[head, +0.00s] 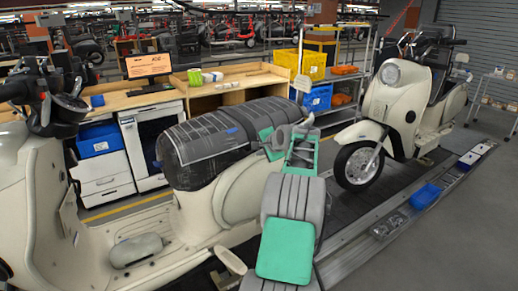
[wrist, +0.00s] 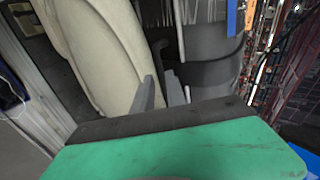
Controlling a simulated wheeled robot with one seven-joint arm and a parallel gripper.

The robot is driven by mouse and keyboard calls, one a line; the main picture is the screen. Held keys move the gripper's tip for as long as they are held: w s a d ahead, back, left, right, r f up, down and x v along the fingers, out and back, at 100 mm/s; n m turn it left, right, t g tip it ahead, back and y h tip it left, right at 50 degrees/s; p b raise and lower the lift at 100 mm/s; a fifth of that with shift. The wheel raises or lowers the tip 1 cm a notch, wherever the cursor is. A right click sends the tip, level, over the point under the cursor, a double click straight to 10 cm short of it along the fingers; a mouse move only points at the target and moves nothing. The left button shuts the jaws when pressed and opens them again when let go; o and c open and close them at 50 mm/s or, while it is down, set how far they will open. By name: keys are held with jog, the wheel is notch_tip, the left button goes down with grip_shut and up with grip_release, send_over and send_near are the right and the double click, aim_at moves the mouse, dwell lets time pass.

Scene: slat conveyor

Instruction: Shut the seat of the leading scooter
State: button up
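The near cream scooter (head: 235,205) stands at the left with its front to the left. Its dark grey seat (head: 205,145), under clear plastic, sits over the cream rear body; I cannot tell how far it is raised. In the wrist view the dark seat (wrist: 213,65) is at the right and the cream body (wrist: 95,50) at the left. My gripper (wrist: 160,90) points along the gap between them, its two grey fingers a little apart, with nothing seen held. In the head view my gripper (head: 272,145) is at the seat's rear right side, partly hidden; contact is unclear.
A second cream scooter (head: 405,105) stands behind at the right. A metal conveyor edge (head: 350,245) carries a blue tray (head: 425,196). The floor at the lower right is clear.

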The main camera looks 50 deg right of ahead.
jog(key=o, duration=0.4)
jog(key=shift+f, duration=0.45)
jog(key=shift+r, duration=0.15)
jog(key=shift+r, duration=0.15)
jog(key=b+v, duration=0.2)
jog(key=v, duration=0.5)
jog(key=shift+s+r, duration=0.2)
jog(key=shift+s, duration=0.1)
